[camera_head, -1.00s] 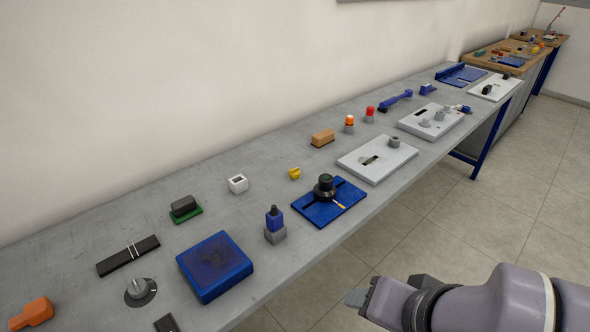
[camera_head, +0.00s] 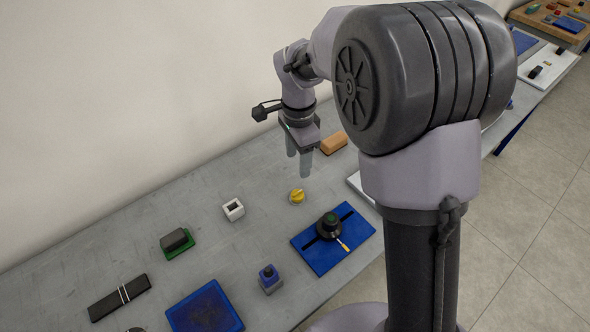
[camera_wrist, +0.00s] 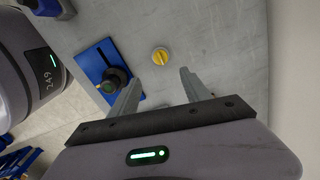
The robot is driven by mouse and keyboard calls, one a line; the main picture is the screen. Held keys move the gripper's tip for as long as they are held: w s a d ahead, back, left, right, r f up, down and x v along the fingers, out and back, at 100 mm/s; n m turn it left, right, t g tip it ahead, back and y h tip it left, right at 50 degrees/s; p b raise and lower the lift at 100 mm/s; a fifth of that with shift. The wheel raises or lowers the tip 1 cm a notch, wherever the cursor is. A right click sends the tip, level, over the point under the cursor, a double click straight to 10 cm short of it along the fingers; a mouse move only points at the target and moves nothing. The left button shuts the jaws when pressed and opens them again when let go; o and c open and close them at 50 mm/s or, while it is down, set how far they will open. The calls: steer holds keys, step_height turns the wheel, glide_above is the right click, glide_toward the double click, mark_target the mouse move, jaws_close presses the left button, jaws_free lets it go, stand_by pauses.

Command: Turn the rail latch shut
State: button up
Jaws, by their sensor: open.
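A blue plate (camera_head: 309,262) with a dark slot lies on the grey bench. A round black knob (camera_head: 329,224) with a green top sits across the slot. A small lever with a yellow-orange tip (camera_head: 343,245) sticks out from the knob's base toward the front; I take this to be the rail latch. The wrist view shows the plate (camera_wrist: 91,60) and knob (camera_wrist: 114,82) left of my gripper, with the knob close beside the left finger in the picture. My gripper (camera_head: 299,165) is open and empty, pointing down above the bench, behind the plate.
A yellow knob (camera_head: 297,196) stands on the bench near my fingertips; it also shows between them in the wrist view (camera_wrist: 160,56). A white square block (camera_head: 233,210), a blue-topped block (camera_head: 269,279) and an orange-brown block (camera_head: 334,143) stand around. Bare bench lies between them.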

mark_target(298, 192)
step_height(298, 192, down, 14)
steer(key=b, duration=0.4)
steer(key=shift+w+r, duration=0.1)
steer(key=shift+r, duration=0.1)
jaws_close()
